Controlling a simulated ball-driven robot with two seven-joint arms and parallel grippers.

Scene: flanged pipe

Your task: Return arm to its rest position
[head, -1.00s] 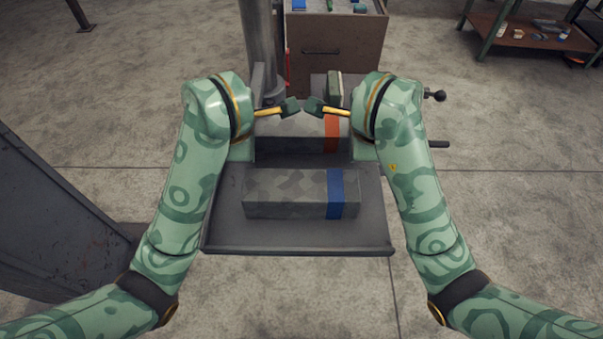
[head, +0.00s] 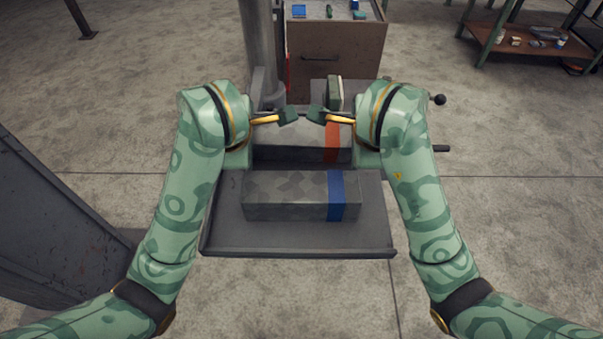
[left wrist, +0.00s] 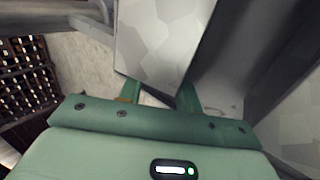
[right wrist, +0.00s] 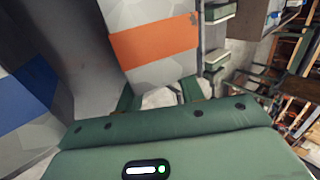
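My left gripper (head: 288,115) and my right gripper (head: 316,114) point toward each other over the far part of the rear grey block (head: 285,153), which has an orange band (head: 332,142). A small gap separates them. In the left wrist view the fingers (left wrist: 158,95) stand apart, with a patterned grey block face (left wrist: 160,40) beyond them. In the right wrist view the fingers (right wrist: 158,95) also stand apart, with the orange-banded block beyond. I see nothing gripped in either. Both arms are bent forward, one along each side of the tray.
A second grey block with a blue band (head: 336,196) lies on the dark tray (head: 300,240). A grey post (head: 261,50) and a brown cabinet (head: 335,60) stand behind. A dark panel (head: 50,230) stands at left. A shelf (head: 530,45) is at upper right. Floor is open at right.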

